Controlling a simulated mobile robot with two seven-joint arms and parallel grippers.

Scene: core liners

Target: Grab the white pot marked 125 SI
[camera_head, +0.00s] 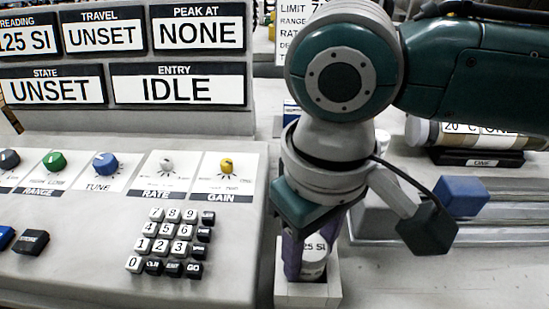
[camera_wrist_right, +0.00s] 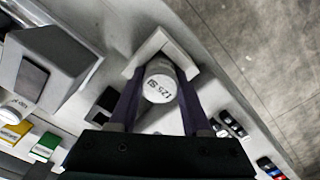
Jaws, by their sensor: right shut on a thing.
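The white pot marked 125 SI (camera_head: 315,256) stands in a small white square holder (camera_head: 308,294) in the head view, below my right arm. My right gripper (camera_head: 305,262) reaches down over it, with purple fingers on both sides of the pot, shut on it. In the right wrist view, the pot (camera_wrist_right: 160,84) shows its round top with the 125 SI label between the two purple fingers (camera_wrist_right: 160,100), and the holder (camera_wrist_right: 150,46) lies around its far side. The pot's lower part is hidden in the holder. My left gripper is not in view.
Left of the holder is a console with a keypad (camera_head: 170,243), a yellow knob (camera_head: 226,165) and a display panel (camera_head: 178,83). To the right are a blue block (camera_head: 461,196) by metal rails (camera_head: 500,230) and a labelled cylinder (camera_head: 480,134) on a black stand. The front right surface is clear.

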